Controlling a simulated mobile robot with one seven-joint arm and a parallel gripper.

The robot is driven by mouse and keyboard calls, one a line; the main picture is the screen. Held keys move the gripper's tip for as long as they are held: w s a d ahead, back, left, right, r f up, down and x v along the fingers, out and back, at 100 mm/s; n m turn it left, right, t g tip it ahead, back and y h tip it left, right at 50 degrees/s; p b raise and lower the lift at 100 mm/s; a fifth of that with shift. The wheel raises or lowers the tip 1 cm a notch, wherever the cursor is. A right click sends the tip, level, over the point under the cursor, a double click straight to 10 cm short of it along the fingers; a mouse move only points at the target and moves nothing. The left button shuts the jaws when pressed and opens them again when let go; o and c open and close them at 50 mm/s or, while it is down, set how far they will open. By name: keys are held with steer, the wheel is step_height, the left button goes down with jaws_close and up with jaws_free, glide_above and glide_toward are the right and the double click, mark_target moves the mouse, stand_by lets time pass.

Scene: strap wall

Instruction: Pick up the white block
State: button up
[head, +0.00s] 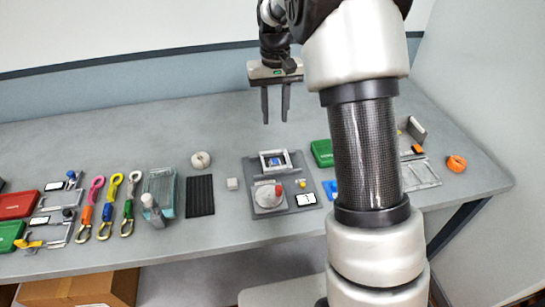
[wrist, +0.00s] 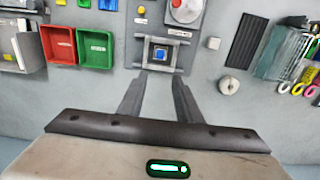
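The white block (head: 232,184) is a small pale cube lying on the grey table, left of a grey fixture plate and right of a black ribbed mat. It also shows in the wrist view (wrist: 213,43), up and to the right of the fingers. My gripper (head: 275,121) is open and empty, with its fingers pointing down above the back part of the table. In the wrist view my gripper (wrist: 158,78) has its two fingers apart, with bare table between them. The block is clear of both fingers.
The black mat (head: 200,196) and a round white roll (head: 201,160) lie left of the block. Green bins, coloured straps and an orange ring (head: 456,163) stand farther out.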

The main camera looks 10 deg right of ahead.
glide_above(275, 160)
steer(key=f, duration=1.1)
steer(key=shift+w+b, duration=0.2)
steer(key=shift+b, duration=0.1)
step_height(275, 160, down, 5)
steer(key=shift+s+f, duration=0.1)
steer(key=shift+s, duration=0.05)
jaws_close()
